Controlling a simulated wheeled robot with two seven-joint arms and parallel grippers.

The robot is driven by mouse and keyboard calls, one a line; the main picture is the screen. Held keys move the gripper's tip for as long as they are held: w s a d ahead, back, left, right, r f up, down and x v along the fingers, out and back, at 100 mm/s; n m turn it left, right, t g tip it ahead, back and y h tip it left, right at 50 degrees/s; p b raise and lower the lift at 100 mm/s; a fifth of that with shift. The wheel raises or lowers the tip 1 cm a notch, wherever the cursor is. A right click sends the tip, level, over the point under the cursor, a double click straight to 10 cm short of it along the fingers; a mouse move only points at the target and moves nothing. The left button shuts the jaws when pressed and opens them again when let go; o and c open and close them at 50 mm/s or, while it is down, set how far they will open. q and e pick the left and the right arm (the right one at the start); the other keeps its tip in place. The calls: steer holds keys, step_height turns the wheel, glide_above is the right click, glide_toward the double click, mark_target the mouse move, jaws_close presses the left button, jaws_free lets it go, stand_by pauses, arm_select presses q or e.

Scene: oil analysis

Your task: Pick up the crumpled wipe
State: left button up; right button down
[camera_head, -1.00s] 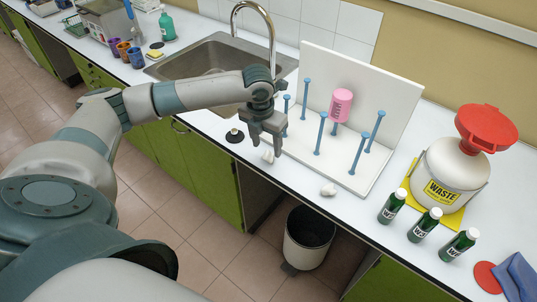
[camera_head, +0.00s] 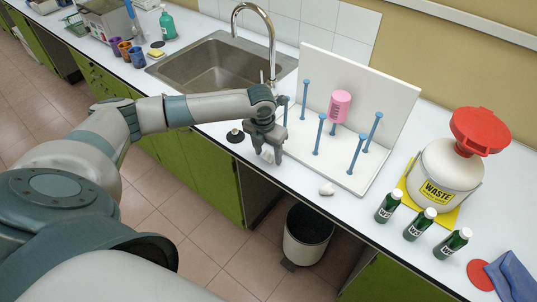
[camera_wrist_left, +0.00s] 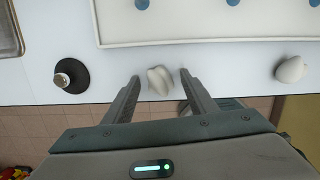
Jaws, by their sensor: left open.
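A crumpled white wipe (camera_wrist_left: 160,80) lies on the white counter near its front edge. In the left wrist view it sits between and just beyond the fingertips of my left gripper. In the head view the wipe (camera_head: 267,154) is partly hidden by the fingers. My left gripper (camera_head: 266,156) is open and low over the counter, pointing down; its two fingers also show in the left wrist view (camera_wrist_left: 159,77). A second crumpled white wipe (camera_head: 327,189) lies further right on the counter, and it also shows in the left wrist view (camera_wrist_left: 291,69). My right gripper is not in view.
A black-based object (camera_head: 235,136) is left of the gripper. Green bottles (camera_head: 420,224) and a waste container (camera_head: 446,175) stand right. A bin (camera_head: 307,235) is below the counter.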

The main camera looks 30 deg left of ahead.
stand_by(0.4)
arm_select(q)
steer(key=c, duration=1.1)
steer(key=shift+c, duration=0.3)
